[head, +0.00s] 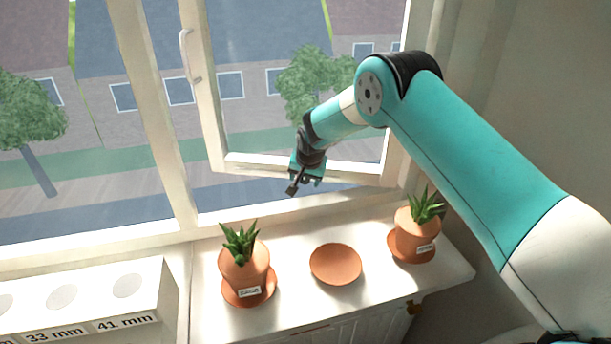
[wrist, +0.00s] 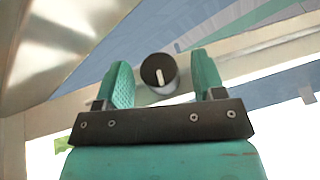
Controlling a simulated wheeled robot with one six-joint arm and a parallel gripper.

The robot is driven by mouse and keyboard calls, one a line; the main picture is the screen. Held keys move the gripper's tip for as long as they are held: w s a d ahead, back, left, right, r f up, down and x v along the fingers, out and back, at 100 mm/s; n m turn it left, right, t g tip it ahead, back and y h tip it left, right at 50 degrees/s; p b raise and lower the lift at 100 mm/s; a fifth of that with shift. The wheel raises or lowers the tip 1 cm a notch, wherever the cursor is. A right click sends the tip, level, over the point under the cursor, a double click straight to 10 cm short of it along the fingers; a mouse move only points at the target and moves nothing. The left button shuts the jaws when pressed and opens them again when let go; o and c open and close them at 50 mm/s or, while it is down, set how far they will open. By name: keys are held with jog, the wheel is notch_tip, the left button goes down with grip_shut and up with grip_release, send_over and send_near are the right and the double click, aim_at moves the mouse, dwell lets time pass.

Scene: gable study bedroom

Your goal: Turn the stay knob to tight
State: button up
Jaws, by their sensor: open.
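The stay knob (wrist: 158,73) shows in the wrist view as a dark round knob with a white pointer line on its face. The line runs nearly up and down in that picture. My gripper (wrist: 163,85) is open, with one teal finger on each side of the knob and a visible gap on both sides. In the head view my gripper (head: 305,181) is at the lower edge of the open window sash (head: 290,168), above the sill. I cannot clearly pick out the knob there, nor read any tight mark.
Below stand a potted plant (head: 243,260) on the left, an empty terracotta saucer (head: 335,264) in the middle and another potted plant (head: 414,238) on the right, all on a white ledge (head: 300,312). A white box with millimetre labels (head: 90,300) is at lower left.

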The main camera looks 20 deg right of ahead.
jog(key=c, duration=0.9)
jog(key=shift+f+b, duration=0.1)
jog(key=shift+b, duration=0.4)
jog(key=y+b, duration=0.1)
jog(key=t+b, duration=0.1)
jog(key=y+b, duration=0.1)
jog(key=shift+d+f+m+y+b, duration=0.25)
jog(key=shift+m+y+b, duration=0.05)
jog(key=shift+m+b, duration=0.1)
jog(key=t+y+b, duration=0.1)
jog(key=y+b, duration=0.1)
jog(key=b, duration=0.1)
jog(key=shift+s+f+t, duration=0.1)
jog(key=shift+t, duration=0.2)
jog(key=m+t+y+b, duration=0.1)
jog(key=y+b, duration=0.1)
jog(key=b, duration=0.2)
jog(key=shift+d, duration=0.15)
jog(key=shift+m+t+y+b, duration=0.3)
jog(key=shift+t+y+b, duration=0.3)
jog(key=shift+y+b, duration=0.3)
jog(key=shift+r, duration=0.2)
